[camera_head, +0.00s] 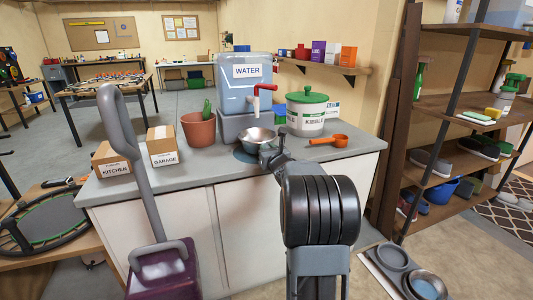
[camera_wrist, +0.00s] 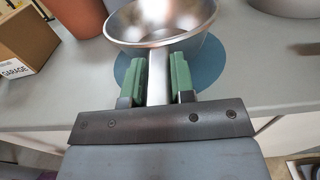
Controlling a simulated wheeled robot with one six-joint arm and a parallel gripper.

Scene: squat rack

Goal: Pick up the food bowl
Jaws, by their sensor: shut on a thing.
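A shiny metal bowl (camera_head: 257,137) is at the front of the counter, over a round blue mat (camera_head: 243,156). In the wrist view the bowl (camera_wrist: 165,22) has a flat metal handle between my gripper's two green fingers (camera_wrist: 160,72). My gripper (camera_head: 272,155) is shut on this handle, partly hidden behind my own arm in the head view. The bowl looks about upright and empty. The mat (camera_wrist: 208,66) shows around and below it. I cannot tell whether the bowl touches the mat.
Behind the bowl stand a water dispenser (camera_head: 243,85) with a red tap and a kibble tub (camera_head: 306,113). An orange scoop (camera_head: 328,140) lies right. A terracotta pot (camera_head: 198,129) and boxes (camera_head: 161,145) stand left. A tray with bowls (camera_head: 395,272) lies on the floor, lower right.

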